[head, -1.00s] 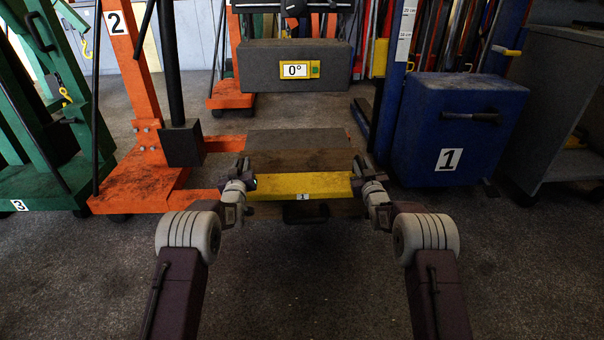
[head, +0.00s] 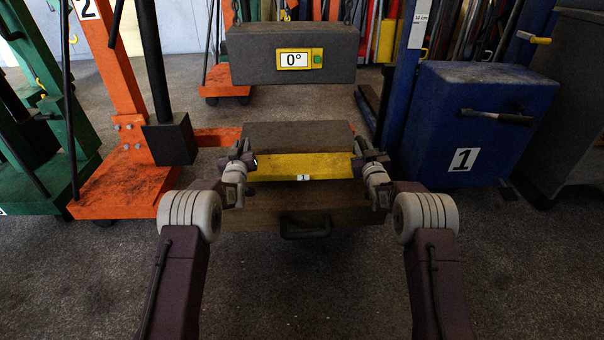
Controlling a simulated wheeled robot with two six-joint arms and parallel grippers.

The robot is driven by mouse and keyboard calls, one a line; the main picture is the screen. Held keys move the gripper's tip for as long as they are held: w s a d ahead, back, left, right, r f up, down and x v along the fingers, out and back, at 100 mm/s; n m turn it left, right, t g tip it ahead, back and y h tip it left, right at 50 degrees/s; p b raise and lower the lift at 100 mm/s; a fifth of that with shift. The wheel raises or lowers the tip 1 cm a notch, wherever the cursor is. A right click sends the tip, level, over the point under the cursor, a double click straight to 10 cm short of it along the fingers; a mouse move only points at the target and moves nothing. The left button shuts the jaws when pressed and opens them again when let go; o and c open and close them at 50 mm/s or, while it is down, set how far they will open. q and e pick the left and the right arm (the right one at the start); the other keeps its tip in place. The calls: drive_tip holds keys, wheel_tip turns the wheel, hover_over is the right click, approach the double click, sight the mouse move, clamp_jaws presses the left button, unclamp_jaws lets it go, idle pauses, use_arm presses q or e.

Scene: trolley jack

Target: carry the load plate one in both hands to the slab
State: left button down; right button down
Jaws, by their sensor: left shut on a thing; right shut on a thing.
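The load plate one (head: 285,167) is a yellow plate with a small white "1" label, held level across the middle of the head view. My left gripper (head: 247,163) is shut on its left end. My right gripper (head: 359,162) is shut on its right end. A thick grey slab (head: 250,62) with a yellow "0°" readout hangs beyond, higher in the picture. Below and behind the plate is a wooden block with a dark grey top (head: 297,134) and a black front handle (head: 306,232). I cannot tell whether the plate touches it.
A blue jack (head: 475,130) marked 1 with a black lever stands close on the right. An orange jack (head: 125,180) marked 2 with a dark hanging block (head: 170,140) stands on the left. A green frame (head: 50,180) is at far left. The near floor is clear.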

use_arm(q)
drive_tip(key=shift+r, duration=0.2)
use_arm(e)
drive_tip(key=shift+r, duration=0.15)
